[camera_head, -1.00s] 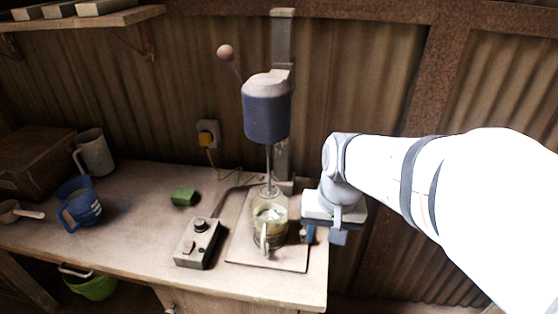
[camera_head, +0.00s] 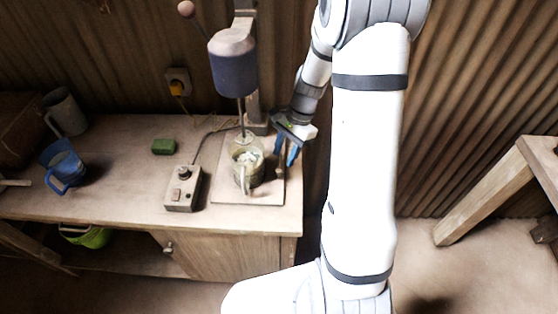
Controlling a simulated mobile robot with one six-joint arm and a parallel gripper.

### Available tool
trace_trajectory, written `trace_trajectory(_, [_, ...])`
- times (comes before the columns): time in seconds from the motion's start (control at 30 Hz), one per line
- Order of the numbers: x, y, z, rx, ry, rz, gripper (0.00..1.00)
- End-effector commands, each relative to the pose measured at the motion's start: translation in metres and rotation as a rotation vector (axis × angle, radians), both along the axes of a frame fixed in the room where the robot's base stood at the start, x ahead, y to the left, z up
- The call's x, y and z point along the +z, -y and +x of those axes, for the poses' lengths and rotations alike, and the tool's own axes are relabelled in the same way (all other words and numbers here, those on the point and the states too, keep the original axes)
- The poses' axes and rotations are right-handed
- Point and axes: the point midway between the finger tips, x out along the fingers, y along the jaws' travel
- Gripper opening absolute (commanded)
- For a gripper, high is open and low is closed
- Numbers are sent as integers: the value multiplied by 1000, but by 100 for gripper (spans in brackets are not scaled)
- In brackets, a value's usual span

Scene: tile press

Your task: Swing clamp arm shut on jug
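The clear jug (camera_head: 248,170) stands upright on the flat base plate (camera_head: 262,198) under the press head (camera_head: 234,66). Its handle faces the front, and pale contents show inside it. A thin shaft runs from the head down to the jug. My gripper (camera_head: 286,151) is just right of the jug, above the plate's right edge. Its two blue fingers point down with a gap between them, and I see nothing clearly held. I cannot make out the clamp arm; it is too small or hidden near the gripper.
A control box (camera_head: 183,188) with a cable lies left of the plate. A green block (camera_head: 164,146), a blue jug (camera_head: 64,166) and a grey mug (camera_head: 65,112) stand farther left on the bench (camera_head: 115,200). Bench space between them is clear. A wooden trestle (camera_head: 490,190) stands at right.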

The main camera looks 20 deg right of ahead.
Motion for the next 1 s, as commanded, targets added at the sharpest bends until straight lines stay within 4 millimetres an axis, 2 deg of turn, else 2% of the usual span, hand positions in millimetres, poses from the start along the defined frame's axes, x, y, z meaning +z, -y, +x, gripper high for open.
trace_trajectory(0.1, [-18, -7, -5, 2, -4, -1, 39])
trace_trajectory(0.23, [-31, -12, -6, 3, -1, 0, 39])
trace_trajectory(0.6, [-38, -15, -8, 2, 2, -1, 39])
trace_trajectory(1.0, [-38, -15, -7, 4, 2, -1, 7])
